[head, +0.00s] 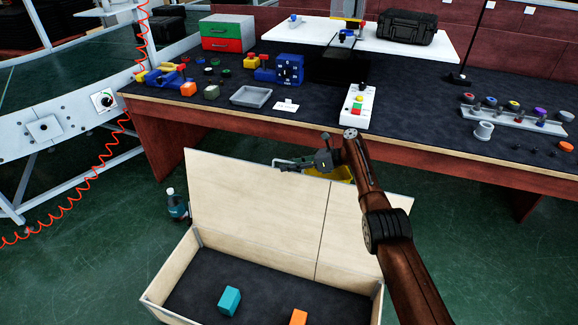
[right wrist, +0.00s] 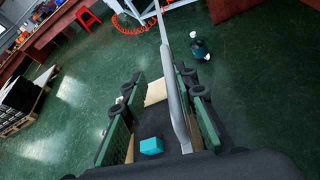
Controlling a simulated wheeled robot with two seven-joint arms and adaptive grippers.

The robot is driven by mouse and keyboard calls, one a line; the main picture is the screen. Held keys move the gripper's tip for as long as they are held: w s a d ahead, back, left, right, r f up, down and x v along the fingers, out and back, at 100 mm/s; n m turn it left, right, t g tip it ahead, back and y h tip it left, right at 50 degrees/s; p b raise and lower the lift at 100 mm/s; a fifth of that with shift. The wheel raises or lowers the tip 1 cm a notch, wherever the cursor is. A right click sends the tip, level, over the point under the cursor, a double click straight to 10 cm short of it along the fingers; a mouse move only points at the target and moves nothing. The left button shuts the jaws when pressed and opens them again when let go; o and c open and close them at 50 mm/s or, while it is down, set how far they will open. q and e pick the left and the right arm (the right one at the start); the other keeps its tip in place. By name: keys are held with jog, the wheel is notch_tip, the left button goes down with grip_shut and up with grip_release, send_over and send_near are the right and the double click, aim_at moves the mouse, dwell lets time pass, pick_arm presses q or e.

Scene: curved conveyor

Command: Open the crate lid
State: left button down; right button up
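The crate (head: 160,287) stands on the floor with its dark inside showing. Its pale wooden lid (head: 250,210) is raised and stands steeply up at the back of the crate. My right gripper (head: 300,164) is at the lid's top edge. In the right wrist view my right gripper (right wrist: 158,78) has its fingers apart, with the thin lid edge (right wrist: 173,95) running between them, closer to the right finger. A teal block (head: 229,300) and an orange block (head: 298,317) lie in the crate. My left gripper is not in view.
A workbench (head: 420,135) with a dark top stands behind the crate, holding a button box (head: 357,106), a grey tray (head: 251,96) and small parts. A teal bottle (head: 177,206) stands on the floor left of the lid.

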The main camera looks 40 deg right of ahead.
jog(key=shift+r, duration=0.15)
jog(key=shift+s+d+r, duration=0.25)
jog(key=shift+s+d, duration=0.05)
jog(key=shift+s, duration=0.2)
jog(key=v, duration=1)
jog(key=shift+s+d, duration=0.2)
jog(key=shift+d, duration=0.1)
